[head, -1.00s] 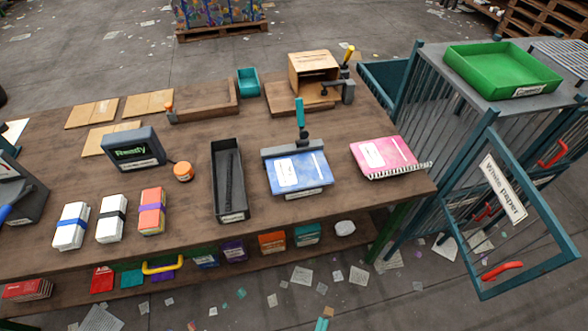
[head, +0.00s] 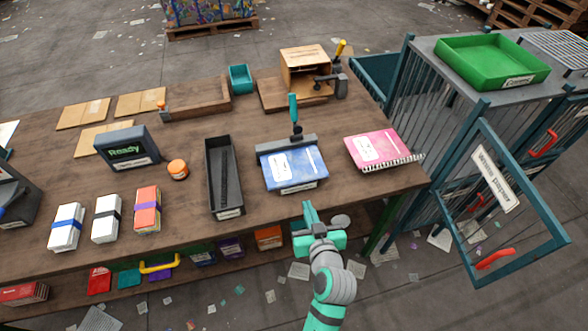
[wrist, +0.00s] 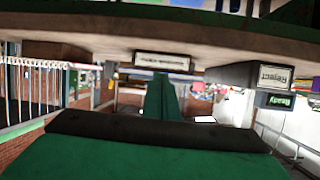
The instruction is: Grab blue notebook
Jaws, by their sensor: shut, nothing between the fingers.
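The blue notebook (head: 290,175) lies on the table right of the middle, with a white label on its cover. A grey bar with a teal upright handle (head: 293,108) lies across its far edge. My gripper (head: 308,210) is at the front edge of the table, nearer than the notebook and apart from it. Its fingers are together and empty. In the wrist view the green fingers (wrist: 160,97) point ahead, and the notebook cannot be made out.
A pink spiral notebook (head: 376,148) lies to the right. A long black tray (head: 211,188) stands to the left. A teal cage with an open door (head: 562,235) stands beyond the right edge.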

